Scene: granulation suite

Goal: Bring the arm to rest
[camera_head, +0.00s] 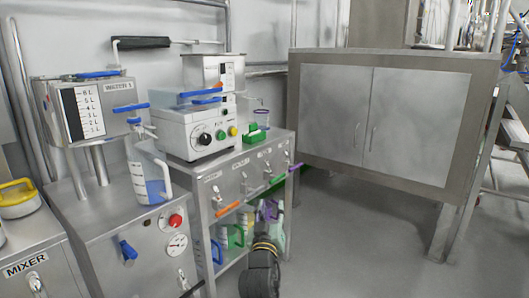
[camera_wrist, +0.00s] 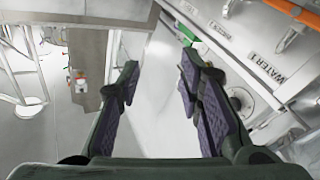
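My gripper (camera_wrist: 158,82) is in the wrist view, with its two dark padded fingers spread wide apart. It is open, and nothing is between the fingers except a view of pale floor and cabinet surface. In the head view a dark part of my arm (camera_head: 262,268) shows at the bottom centre, in front of the steel bench. The fingertips cannot be made out there.
A steel bench (camera_head: 235,182) carries a control box (camera_head: 196,132) and a green holder (camera_head: 256,133). To its left are the water tank (camera_head: 103,113) and a jug (camera_head: 148,180) with blue liquid. A large cabinet (camera_head: 400,118) stands right. Floor (camera_head: 350,240) between is clear.

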